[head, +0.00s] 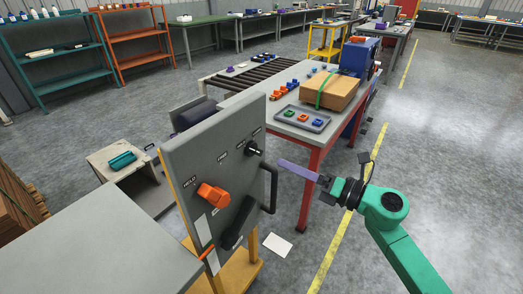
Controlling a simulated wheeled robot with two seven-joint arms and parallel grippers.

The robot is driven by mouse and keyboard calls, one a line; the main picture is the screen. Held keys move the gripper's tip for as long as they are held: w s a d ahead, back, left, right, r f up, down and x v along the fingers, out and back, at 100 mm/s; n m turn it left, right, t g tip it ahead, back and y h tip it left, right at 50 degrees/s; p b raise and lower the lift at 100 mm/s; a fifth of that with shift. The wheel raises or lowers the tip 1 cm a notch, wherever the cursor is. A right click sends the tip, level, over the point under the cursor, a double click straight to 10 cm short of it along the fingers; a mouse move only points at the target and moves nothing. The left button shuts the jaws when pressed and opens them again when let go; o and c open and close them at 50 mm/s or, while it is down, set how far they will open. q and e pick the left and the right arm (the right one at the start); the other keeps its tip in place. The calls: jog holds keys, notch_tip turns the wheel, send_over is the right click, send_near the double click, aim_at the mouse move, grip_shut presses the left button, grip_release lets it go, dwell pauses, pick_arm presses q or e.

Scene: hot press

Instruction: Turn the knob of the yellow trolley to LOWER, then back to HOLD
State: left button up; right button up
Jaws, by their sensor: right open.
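The yellow trolley (248,272) stands in front of me with a tilted grey panel (188,158). An orange knob (213,196) sits on the left part of this panel, with a small label that seems to read HOLD at its upper left. A smaller black knob (254,148) sits at the upper right among small labels too small to read surely. My right gripper (283,164) is open and empty, right of the panel and apart from it, its purple fingers pointing left. The fingers overlap in this view. My left gripper is not in view.
A black handle (270,187) stands out at the panel's right edge, near my right gripper. A black lever (238,226) is lower down. A red-legged table (316,133) with a tray (302,119) and cardboard box (328,90) stands behind. The floor at right is clear.

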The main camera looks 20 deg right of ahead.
aim_at(260, 153)
jog(key=p+x, duration=0.2)
jog(key=x, duration=0.6)
jog(key=shift+w, duration=0.45)
jog(key=shift+w+a, duration=0.3)
jog(key=shift+a, duration=0.15)
jog(key=shift+f, duration=0.1)
jog(key=c, duration=0.4)
grip_shut()
